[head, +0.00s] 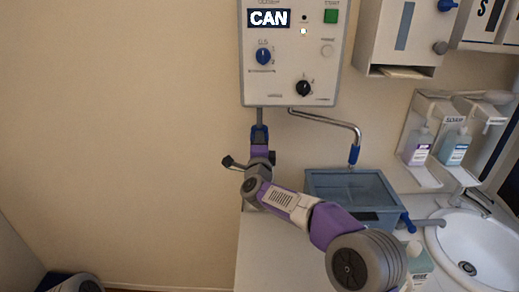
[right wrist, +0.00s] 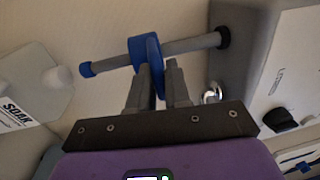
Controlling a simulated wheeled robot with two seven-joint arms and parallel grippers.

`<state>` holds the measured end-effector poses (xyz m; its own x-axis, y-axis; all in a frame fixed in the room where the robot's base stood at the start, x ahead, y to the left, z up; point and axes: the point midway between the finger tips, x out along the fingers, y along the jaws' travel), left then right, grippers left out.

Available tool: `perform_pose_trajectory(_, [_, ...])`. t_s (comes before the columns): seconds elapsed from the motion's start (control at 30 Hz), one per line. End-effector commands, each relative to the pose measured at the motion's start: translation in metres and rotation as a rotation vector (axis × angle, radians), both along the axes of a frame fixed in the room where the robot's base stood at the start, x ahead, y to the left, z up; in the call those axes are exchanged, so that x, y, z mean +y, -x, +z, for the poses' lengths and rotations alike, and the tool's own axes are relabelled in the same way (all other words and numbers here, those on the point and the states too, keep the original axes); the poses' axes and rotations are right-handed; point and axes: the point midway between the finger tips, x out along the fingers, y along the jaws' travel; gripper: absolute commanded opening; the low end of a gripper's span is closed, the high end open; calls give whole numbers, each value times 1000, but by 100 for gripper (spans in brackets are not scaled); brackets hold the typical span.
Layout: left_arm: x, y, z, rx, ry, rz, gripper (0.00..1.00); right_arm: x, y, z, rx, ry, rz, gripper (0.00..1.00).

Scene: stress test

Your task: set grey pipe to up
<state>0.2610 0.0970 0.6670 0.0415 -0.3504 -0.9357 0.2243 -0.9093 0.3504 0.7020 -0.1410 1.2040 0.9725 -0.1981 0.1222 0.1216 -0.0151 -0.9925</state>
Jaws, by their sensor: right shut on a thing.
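The grey pipe (head: 259,116) hangs down from the underside of a white control box with a CAN label (head: 310,30). In the right wrist view the grey pipe (right wrist: 190,44) runs out from the box, with a blue tip and a blue tab (right wrist: 145,50) around it. My right gripper (head: 259,140) is at the pipe's lower end, and in the right wrist view its fingers (right wrist: 156,75) are shut on the blue tab. The fingers partly hide the tab. My left gripper is not in view.
A bent silver pipe (head: 330,119) with a blue end hangs to the right, above a blue-grey basin (head: 330,180). A white sink (head: 480,245), soap dispensers (head: 418,145) and a towel dispenser (head: 400,30) are further right. The wall on the left is bare.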

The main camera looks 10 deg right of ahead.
Motion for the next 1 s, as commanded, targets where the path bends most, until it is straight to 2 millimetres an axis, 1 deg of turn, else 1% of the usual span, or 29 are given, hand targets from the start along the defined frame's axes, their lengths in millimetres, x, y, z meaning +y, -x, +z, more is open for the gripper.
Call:
perform_pose_trajectory(0.03, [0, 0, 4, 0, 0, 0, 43, 0, 0, 8, -4, 0, 1, 0])
perform_pose_trajectory(0.37, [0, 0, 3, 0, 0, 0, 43, 0, 1, 12, -11, 2, 1, 0])
perform_pose_trajectory(0.4, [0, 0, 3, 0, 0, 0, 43, 0, 1, 12, -12, 2, 1, 19])
perform_pose_trajectory(0.5, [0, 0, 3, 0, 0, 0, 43, 0, 1, 13, -12, 1, 0, 33])
perform_pose_trajectory(0.87, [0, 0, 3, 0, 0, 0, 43, 0, 0, 8, -4, 1, 1, 33])
perform_pose_trajectory(1.0, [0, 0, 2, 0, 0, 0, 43, 1, 6, 8, -4, 1, 2, 33])
